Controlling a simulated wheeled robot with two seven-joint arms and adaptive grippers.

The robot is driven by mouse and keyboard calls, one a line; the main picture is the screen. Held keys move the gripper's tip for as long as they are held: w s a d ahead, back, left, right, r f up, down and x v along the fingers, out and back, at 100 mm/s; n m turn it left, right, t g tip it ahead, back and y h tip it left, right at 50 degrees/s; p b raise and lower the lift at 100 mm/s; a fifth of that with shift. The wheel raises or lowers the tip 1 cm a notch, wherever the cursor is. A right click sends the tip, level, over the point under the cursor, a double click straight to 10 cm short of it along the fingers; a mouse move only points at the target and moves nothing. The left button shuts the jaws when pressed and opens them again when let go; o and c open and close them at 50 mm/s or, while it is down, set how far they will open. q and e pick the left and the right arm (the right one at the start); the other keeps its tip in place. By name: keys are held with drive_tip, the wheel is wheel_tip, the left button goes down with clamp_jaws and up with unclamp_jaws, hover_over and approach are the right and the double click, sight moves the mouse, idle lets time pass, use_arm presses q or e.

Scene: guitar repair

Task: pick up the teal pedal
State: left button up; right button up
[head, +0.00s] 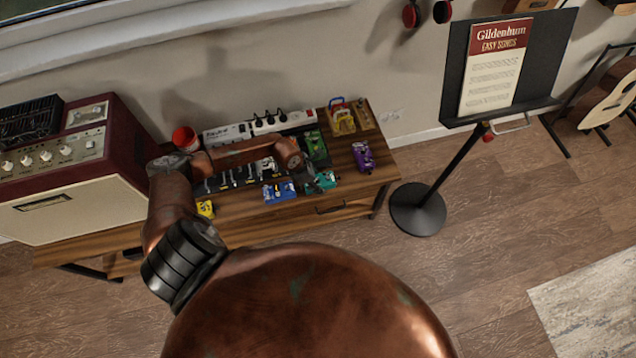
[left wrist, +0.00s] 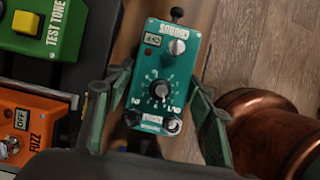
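The teal pedal (left wrist: 162,80) fills the middle of the left wrist view, its knob and labels facing the camera. In the head view it sits near the front edge of the table (head: 235,212), and my arm partly hides it. My left gripper (left wrist: 158,82) is open, with one finger on each side of the pedal. A narrow gap shows by the left finger; the right finger is very close to the pedal's side, and I cannot tell whether it touches. My right gripper is not in view.
A green pedal (left wrist: 50,28) and an orange pedal (left wrist: 28,130) lie left of the teal one. In the head view are a blue pedal (head: 279,191), a purple pedal (head: 363,156) and a yellow pedal (head: 205,209). A music stand (head: 450,175) stands to the right.

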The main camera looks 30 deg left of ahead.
use_arm(q)
drive_tip(key=c, duration=1)
drive_tip(key=shift+c, duration=0.3)
drive_tip(key=shift+r, duration=0.1)
